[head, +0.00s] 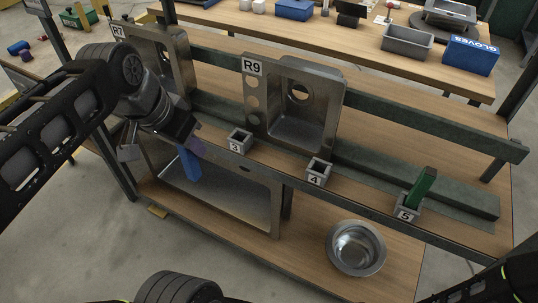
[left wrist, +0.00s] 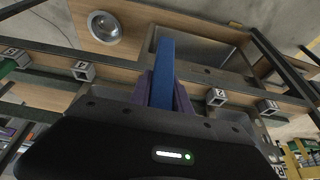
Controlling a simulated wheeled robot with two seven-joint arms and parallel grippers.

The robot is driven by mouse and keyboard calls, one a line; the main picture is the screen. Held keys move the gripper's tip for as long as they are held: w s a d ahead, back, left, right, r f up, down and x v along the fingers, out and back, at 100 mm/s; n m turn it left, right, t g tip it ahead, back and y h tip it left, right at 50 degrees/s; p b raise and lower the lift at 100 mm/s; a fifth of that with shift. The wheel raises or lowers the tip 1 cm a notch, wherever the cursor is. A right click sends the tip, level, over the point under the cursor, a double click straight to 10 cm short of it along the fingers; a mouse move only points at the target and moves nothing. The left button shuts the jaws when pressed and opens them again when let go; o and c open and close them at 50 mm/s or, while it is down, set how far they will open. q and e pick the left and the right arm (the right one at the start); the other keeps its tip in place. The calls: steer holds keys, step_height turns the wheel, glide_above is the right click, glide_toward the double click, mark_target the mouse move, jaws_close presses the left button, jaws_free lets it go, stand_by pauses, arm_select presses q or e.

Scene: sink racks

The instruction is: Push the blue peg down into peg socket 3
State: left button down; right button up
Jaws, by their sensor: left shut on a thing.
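My left gripper (head: 190,145) is shut on the blue peg (head: 189,166), which points downward from the fingers. In the left wrist view the peg (left wrist: 164,65) stands out between the purple fingers (left wrist: 162,92). Peg socket 3 (head: 240,141) is a small grey square cup on the green rail, with an open top that looks empty. The peg and gripper are left of it in the head view, apart from it in the picture; their depth is hard to judge. In the left wrist view the gripper seems to hide socket 3. My right gripper is not in view.
Socket 4 (head: 318,172) looks empty. Socket 5 (head: 407,210) holds a tilted green peg (head: 421,187). Steel sink panels, one marked R9 (head: 253,67), stand behind the rail. A steel bowl (head: 355,248) sits on the wooden shelf in front.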

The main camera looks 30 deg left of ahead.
arm_select(q)
steer(key=shift+d, duration=0.2)
steer(key=shift+a+f, duration=0.1)
steer(key=shift+a, duration=0.15)
steer(key=w+f+p, duration=0.2)
steer(key=w+p, duration=0.1)
steer(key=w, duration=1.5)
steer(key=shift+f, duration=0.15)
steer(key=shift+a, duration=0.1)
step_height(320, 180, down, 5)
steer(key=shift+r+p, duration=0.2)
steer(key=shift+p, duration=0.2)
steer(key=shift+f, duration=0.15)
